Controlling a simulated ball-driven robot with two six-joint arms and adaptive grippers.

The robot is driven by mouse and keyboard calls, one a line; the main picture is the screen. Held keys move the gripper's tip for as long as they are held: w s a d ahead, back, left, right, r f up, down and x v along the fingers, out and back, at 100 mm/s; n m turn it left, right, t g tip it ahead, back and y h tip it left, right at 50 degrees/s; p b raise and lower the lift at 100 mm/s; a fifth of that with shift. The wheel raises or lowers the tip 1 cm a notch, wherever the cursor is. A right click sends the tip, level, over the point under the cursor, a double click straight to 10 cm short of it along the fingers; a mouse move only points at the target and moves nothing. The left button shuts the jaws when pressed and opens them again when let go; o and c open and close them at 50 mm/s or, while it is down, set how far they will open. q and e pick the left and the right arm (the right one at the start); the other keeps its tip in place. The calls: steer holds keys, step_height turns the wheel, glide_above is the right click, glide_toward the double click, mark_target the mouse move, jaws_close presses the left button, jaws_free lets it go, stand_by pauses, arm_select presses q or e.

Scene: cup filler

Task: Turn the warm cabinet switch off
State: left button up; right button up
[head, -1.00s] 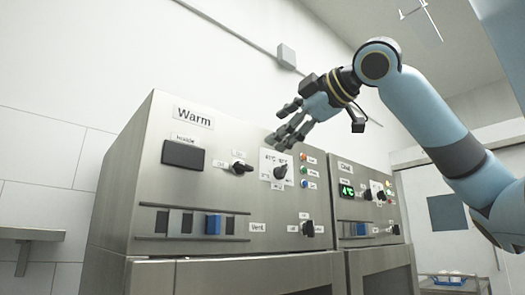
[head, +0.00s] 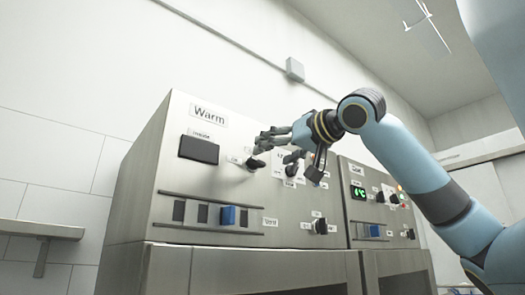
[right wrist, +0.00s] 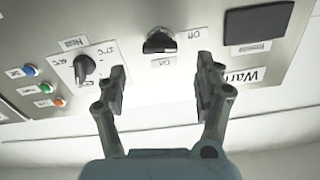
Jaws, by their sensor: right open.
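The warm cabinet (head: 150,190) carries a "Warm" label and a dark, blank display (head: 198,149). Its black rotary switch (head: 254,164) sits right of the display, between small On and Off labels. My right gripper (head: 275,148) is at the panel beside the switch, partly covering the area between it and the temperature dial (head: 291,169). In the right wrist view, upside down, my open fingers (right wrist: 161,72) lie either side of and short of the switch (right wrist: 158,42), with no visible contact. The switch's exact setting is hard to tell. My left gripper is out of view.
The temperature dial (right wrist: 84,68) and coloured buttons (right wrist: 32,70) are beside the gripper. Below are a blue slider (head: 228,215) and another black knob (head: 320,226). A second cabinet with a green display (head: 358,193) stands to the right.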

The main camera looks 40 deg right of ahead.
mark_target(257, 162)
steer(key=w, duration=0.1)
steer(key=w+p, duration=0.1)
steer(key=w, duration=0.1)
steer(key=w+p, duration=0.1)
steer(key=w, duration=0.1)
steer(key=shift+w+d, duration=0.15)
steer(key=shift+d, duration=0.15)
steer(key=c, duration=1.2)
steer(key=shift+o, duration=0.2)
steer(key=shift+r+n+p, duration=0.1)
steer(key=shift+n+p, duration=0.6)
steer(key=shift+n, duration=0.4)
steer(key=o, duration=1.2)
steer(key=shift+c, duration=0.2)
